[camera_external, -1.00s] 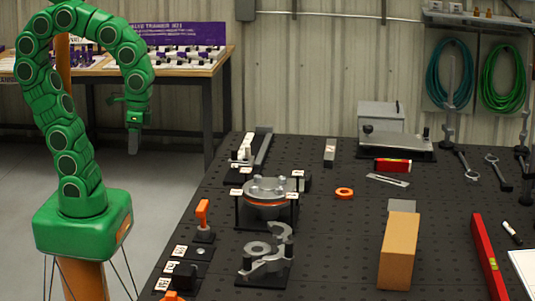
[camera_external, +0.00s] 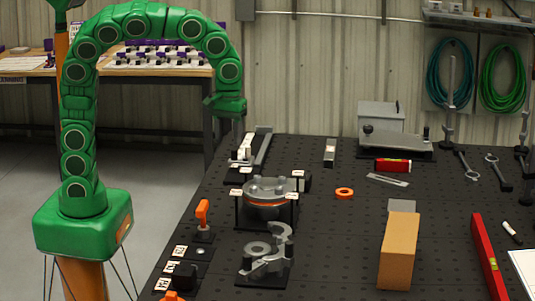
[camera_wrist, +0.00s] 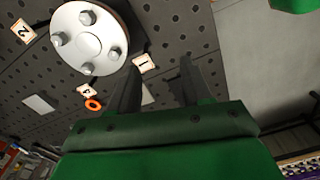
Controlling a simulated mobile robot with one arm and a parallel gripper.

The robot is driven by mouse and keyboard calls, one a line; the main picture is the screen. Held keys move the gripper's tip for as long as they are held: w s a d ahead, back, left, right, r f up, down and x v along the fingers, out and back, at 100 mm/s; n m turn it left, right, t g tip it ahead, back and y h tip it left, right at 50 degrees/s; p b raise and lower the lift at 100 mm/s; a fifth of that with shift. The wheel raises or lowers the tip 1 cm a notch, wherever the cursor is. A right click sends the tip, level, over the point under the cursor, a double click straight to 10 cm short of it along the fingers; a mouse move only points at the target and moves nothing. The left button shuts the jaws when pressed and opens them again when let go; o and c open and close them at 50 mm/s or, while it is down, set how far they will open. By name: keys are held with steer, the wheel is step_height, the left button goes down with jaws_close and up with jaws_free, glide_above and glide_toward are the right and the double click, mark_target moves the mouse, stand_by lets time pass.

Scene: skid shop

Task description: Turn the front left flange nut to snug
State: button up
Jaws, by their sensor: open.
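The round grey flange (camera_external: 267,190) with an orange band under its top plate sits on a black stand on the dark bench. In the wrist view its pale round top (camera_wrist: 92,45) shows several nuts around a raised centre, at upper left. I cannot tell which of these is the front left nut. My gripper's two dark fingers (camera_wrist: 157,75) are apart with nothing between them. The flange lies beyond and left of the fingers in that view. In the external view my green wrist (camera_external: 228,106) is above and left of the flange; the fingers do not show clearly there.
Numbered tags stand around the flange, including tag 1 (camera_wrist: 144,63) near the fingers. An orange ring (camera_external: 344,193) lies to the right. An orange-handled tool (camera_external: 202,212) and a grey clamp-like fixture (camera_external: 266,262) stand nearer. A cardboard-coloured box (camera_external: 398,250) stands at right.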

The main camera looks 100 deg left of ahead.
mark_target(257, 179)
steer(key=w+n, duration=0.1)
steer(key=w, duration=0.1)
steer(key=w+f+n, duration=0.1)
steer(key=w, duration=0.2)
steer(key=w+d+f+n, duration=0.1)
steer(key=w, duration=0.2)
steer(key=shift+w+f, duration=0.25)
steer(key=shift+f, duration=3.95)
steer(key=shift+c, duration=0.3)
jaws_close()
